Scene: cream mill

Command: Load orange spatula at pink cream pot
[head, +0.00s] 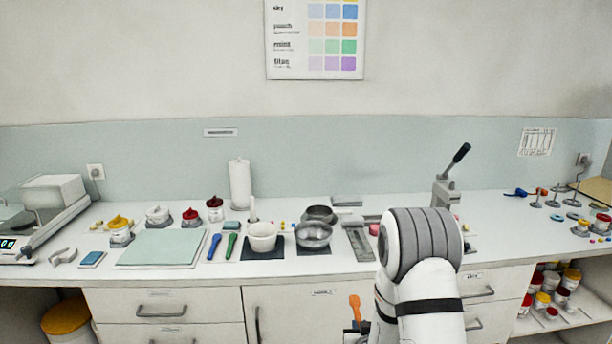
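The orange spatula (355,308) stands upright in front of the drawer fronts, below the bench edge, beside my white arm. Its lower end meets my dark gripper (355,334) at the bottom edge, which appears closed on it; the fingers are small and partly cut off. A small pink item (374,229) shows on the bench just left of my arm, partly hidden; I cannot tell if it is the pink cream pot. No other pot in view is clearly pink.
A lever press (446,188) stands behind my arm.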

